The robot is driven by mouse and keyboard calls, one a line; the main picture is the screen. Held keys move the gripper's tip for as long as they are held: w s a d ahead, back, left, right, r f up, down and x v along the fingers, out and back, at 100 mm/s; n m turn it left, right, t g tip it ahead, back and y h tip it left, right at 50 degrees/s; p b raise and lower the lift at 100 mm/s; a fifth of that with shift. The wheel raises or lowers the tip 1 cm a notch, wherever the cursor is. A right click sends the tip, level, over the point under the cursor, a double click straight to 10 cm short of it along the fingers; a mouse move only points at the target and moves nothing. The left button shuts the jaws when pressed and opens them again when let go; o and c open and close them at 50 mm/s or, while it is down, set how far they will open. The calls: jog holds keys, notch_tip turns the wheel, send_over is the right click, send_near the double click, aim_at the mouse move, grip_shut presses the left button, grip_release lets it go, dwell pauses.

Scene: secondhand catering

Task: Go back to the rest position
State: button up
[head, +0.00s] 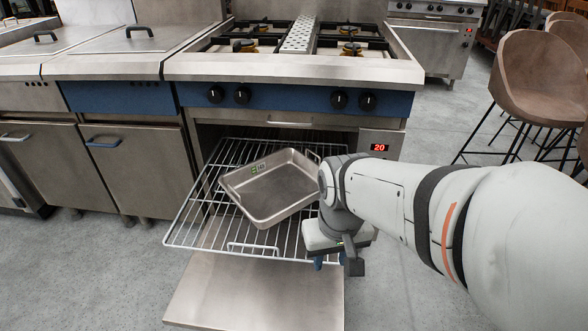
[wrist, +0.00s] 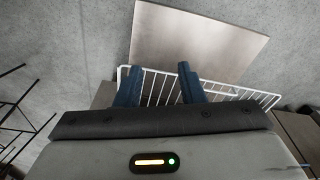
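My gripper (head: 328,262) hangs over the front right of the pulled-out oven rack in the head view. In the wrist view its two blue fingers (wrist: 159,80) stand apart with nothing between them. A metal roasting pan (head: 268,205) with a green label inside sits on the wire rack (head: 195,222), left of my gripper and apart from the fingers. My arm hides the pan's right end and part of the rack. The rack also shows behind the fingers in the wrist view (wrist: 225,90).
The oven door (head: 250,295) is folded down below the rack and shows in the wrist view (wrist: 195,40). The stove (head: 290,70) with black knobs stands above. Steel cabinets (head: 140,160) are at left. Brown stools (head: 540,80) stand at right. Grey floor lies clear around the door.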

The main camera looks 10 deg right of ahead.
notch_tip(320, 180, up, 31)
jog(key=t+p, duration=0.1)
jog(key=p, duration=2.7)
jog(key=shift+s, duration=0.3)
